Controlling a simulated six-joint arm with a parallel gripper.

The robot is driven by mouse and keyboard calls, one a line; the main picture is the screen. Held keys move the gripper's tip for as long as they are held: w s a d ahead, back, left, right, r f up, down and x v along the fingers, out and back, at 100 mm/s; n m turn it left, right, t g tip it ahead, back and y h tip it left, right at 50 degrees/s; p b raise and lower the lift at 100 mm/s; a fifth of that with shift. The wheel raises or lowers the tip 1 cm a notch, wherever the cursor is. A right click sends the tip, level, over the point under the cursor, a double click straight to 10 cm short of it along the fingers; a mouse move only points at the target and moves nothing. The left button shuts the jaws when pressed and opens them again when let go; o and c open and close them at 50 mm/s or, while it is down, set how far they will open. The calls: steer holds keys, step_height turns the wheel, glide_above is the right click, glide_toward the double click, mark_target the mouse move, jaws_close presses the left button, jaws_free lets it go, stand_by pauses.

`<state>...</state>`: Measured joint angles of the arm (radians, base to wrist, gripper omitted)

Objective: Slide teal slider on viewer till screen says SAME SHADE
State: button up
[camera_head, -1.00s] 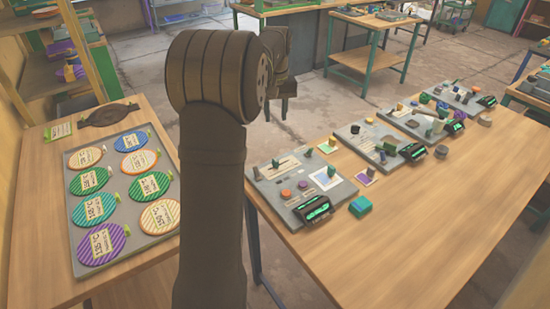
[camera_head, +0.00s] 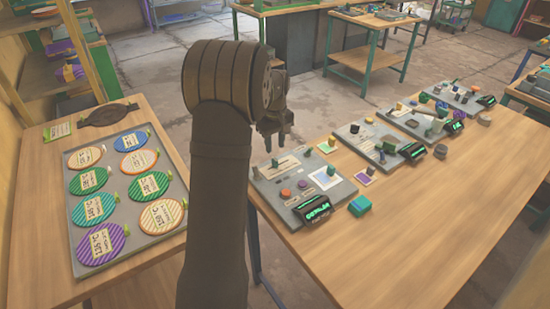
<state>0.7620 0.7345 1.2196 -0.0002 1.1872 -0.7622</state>
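My gripper (camera_head: 276,140) hangs in the air just beyond the back left corner of the nearest grey panel (camera_head: 262,195), apart from it. Its two dark fingers point down with a gap between them, and I see nothing held. The panel carries a small green upright piece (camera_head: 275,163), an orange round piece (camera_head: 286,193), a purple round piece (camera_head: 302,184) and a white square (camera_head: 326,177). A dark display (camera_head: 317,212) with green lettering, too small to read, stands at its front edge. I cannot tell for sure which piece is the teal slider.
More grey panels with dark displays (camera_head: 413,151) run toward the back right. A tray (camera_head: 158,232) of striped discs is on the left table. The right table's front is clear.

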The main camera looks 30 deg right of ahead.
mark_target(275, 159)
step_height(275, 159, down, 7)
steer(key=shift+r, duration=0.2)
jaws_close()
steer(key=shift+d, duration=0.1)
